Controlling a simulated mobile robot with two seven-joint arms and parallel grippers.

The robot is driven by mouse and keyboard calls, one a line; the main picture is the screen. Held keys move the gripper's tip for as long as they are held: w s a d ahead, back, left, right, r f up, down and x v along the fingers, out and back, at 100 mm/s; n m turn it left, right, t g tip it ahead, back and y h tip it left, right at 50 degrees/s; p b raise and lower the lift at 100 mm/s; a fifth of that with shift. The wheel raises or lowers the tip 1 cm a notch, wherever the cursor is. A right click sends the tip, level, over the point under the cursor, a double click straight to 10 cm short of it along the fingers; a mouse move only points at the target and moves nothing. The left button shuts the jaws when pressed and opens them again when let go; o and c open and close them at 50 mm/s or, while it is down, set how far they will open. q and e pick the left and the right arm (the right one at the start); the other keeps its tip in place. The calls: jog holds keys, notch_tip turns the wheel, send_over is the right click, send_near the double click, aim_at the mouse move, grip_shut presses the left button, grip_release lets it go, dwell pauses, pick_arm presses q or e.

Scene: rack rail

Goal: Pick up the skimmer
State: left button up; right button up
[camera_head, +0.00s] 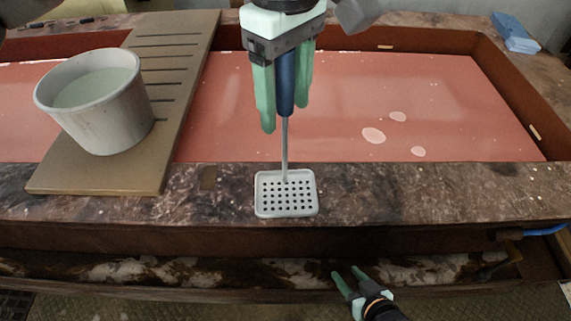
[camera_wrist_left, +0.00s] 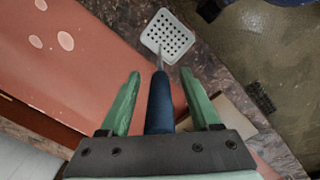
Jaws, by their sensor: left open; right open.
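The skimmer (camera_head: 286,202) has a blue handle, a thin metal shaft and a pale grey square head with many holes. Its head shows over the dark marbled front ledge, with the handle toward the back. It also shows in the left wrist view (camera_wrist_left: 168,38). My left gripper (camera_head: 285,117) is over the handle, with one green finger on each side. In the left wrist view the left gripper (camera_wrist_left: 160,73) has visible gaps between the fingers and the blue handle. My right gripper (camera_head: 346,276) is open and empty, low in front of the ledge.
A grey tub (camera_head: 97,127) with pale green contents stands on a brown slotted board (camera_head: 185,90) at the left. The pinkish-red recessed surface (camera_head: 430,100) at the right is clear apart from pale spots. A folded blue cloth (camera_head: 515,35) lies at the back right.

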pick_arm(q)
jog(key=shift+f, duration=0.1)
grip_shut()
dwell(0.4)
